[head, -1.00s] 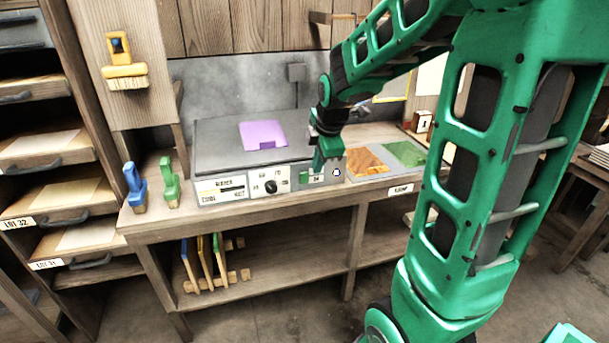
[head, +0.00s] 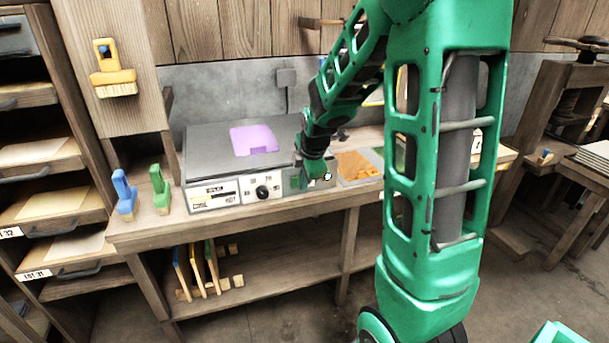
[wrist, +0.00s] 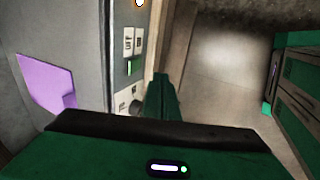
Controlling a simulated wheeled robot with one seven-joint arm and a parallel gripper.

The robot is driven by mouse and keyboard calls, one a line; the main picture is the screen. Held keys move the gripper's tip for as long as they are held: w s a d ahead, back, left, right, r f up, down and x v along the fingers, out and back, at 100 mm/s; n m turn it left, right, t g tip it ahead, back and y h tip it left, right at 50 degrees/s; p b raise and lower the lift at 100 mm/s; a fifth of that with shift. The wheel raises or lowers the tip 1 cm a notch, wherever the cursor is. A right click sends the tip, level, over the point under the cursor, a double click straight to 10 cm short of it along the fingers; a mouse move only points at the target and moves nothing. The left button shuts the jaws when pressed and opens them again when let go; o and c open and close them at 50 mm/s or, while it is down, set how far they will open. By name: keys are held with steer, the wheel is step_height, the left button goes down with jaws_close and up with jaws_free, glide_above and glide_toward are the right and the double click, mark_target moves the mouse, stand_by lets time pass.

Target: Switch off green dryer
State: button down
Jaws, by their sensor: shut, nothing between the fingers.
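The dryer (head: 215,140) is a grey flat-topped box on the workbench, with a purple sheet (head: 254,140) on its top. Its front has a label, a round black knob (head: 262,192) and a grey panel at the right end. In the wrist view, the dryer front (wrist: 125,15) shows pale switch plates (wrist: 133,41) and a small green mark (wrist: 129,67). My gripper (head: 308,180) is shut and empty, in front of the right-end panel, hiding part of it. In the wrist view, my gripper (wrist: 162,85) is beside the front; contact cannot be told.
A blue-handled brush (head: 124,195) and a green-handled brush (head: 159,190) stand left of the dryer. A tray with orange pieces (head: 357,165) lies right of it. A yellow brush (head: 113,75) hangs above. Shelves of paper stand at left. Open floor lies before the bench.

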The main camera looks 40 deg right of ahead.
mark_target(298, 178)
steer(key=shift+w+d+f, duration=0.25)
steer(key=shift+w+f, duration=0.1)
steer(key=shift+w, duration=0.5)
steer(key=shift+w+d+f, duration=0.2)
steer(key=shift+w+f, duration=0.2)
steer(key=shift+w, duration=0.4)
steer(key=shift+w+d+f, duration=0.25)
steer(key=shift+w+f, duration=0.1)
steer(key=shift+w, duration=0.5)
steer(key=shift+w+d+r, duration=0.1)
steer(key=shift+w, duration=0.2)
steer(key=shift+r, duration=0.1)
steer(key=shift+r, duration=0.7)
